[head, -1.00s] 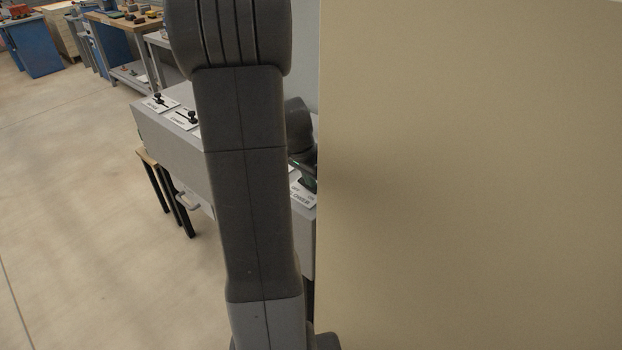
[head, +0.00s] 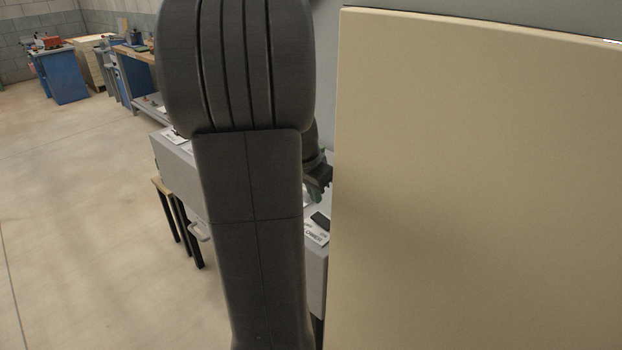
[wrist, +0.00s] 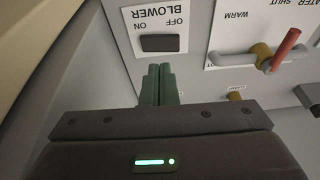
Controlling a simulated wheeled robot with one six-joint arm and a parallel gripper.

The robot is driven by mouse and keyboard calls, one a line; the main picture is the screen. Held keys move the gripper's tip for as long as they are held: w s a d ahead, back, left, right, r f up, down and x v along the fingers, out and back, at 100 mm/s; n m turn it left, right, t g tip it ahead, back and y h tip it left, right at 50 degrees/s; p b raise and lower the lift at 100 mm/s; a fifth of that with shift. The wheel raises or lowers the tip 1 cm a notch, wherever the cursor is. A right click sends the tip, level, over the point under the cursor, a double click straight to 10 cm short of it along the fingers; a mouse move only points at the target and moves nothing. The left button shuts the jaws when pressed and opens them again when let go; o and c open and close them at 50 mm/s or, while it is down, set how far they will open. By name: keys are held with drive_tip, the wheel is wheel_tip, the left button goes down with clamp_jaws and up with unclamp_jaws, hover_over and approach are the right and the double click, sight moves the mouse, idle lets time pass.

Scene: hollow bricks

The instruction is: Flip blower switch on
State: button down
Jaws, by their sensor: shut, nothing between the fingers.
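In the wrist view the blower switch (wrist: 162,43) is a small black rocker on a white plate marked BLOWER, OFF and ON, which reads upside down. I cannot tell which way the rocker is tipped. My gripper (wrist: 161,68) is shut and empty, its green fingers together. Its tips appear just below the switch in the picture, with a strip of plate between; the height gap is unclear. In the head view my gripper (head: 322,190) is partly hidden behind my arm and a beige panel, near a black switch on a white plate (head: 316,233).
In the wrist view a red-handled lever (wrist: 285,48) on a plate marked WARM stands to the right. A large beige panel (head: 480,180) fills the right of the head view. The grey console (head: 180,170) is mostly behind my arm. Open floor lies left.

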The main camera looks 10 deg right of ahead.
drive_tip(key=v, duration=0.5)
drive_tip(key=shift+s+a+r, duration=0.1)
drive_tip(key=shift+r, duration=0.3)
drive_tip(key=shift+f, duration=0.15)
drive_tip(key=p, duration=0.1)
hover_over(320, 223)
drive_tip(key=shift+g+h, duration=0.3)
wheel_tip(320, 223, down, 8)
drive_tip(key=shift+f, duration=0.25)
drive_tip(key=shift+r, duration=0.35)
drive_tip(key=shift+v, duration=2.65)
